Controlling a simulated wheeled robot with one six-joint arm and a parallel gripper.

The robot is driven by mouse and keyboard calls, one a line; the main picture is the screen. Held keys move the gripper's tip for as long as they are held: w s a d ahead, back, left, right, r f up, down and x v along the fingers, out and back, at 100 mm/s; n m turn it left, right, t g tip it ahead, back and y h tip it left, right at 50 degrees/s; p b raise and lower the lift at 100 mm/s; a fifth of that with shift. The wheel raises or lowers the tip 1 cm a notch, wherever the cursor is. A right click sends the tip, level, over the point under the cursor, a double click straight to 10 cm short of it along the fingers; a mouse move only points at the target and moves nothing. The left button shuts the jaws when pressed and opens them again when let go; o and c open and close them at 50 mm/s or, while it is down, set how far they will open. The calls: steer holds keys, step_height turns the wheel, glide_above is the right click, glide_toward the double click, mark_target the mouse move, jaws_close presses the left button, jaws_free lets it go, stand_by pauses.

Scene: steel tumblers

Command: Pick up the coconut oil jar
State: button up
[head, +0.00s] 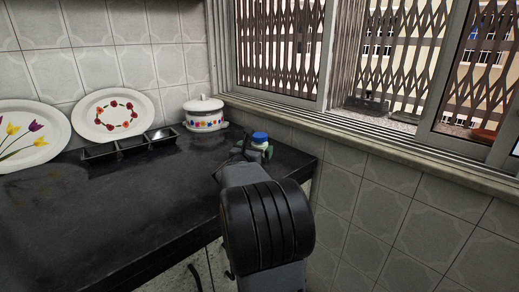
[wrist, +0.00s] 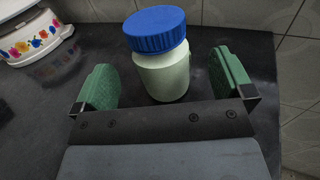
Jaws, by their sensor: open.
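The coconut oil jar (wrist: 163,78) is pale green-white with a blue ribbed lid (wrist: 155,30). It stands upright on the black counter near its right end. In the wrist view it is between and just beyond my open green finger pads, with no clear contact with either. My gripper (wrist: 165,80) is open and empty. In the head view only the blue lid (head: 260,137) and a bit of the jar show; my arm hides much of the gripper and the jar's lower part.
A white lidded pot with painted flowers (head: 204,114) stands left of the jar, also seen in the wrist view (wrist: 32,35). A black three-part tray (head: 131,145) and two decorated plates (head: 113,115) are further left. The tiled wall and window sill (head: 330,128) are close behind; the front counter is clear.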

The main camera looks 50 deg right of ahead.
mark_target(259, 144)
steer(key=x, duration=0.4)
steer(key=shift+f, duration=0.1)
steer(key=c, duration=1.2)
steer(key=shift+c, duration=0.2)
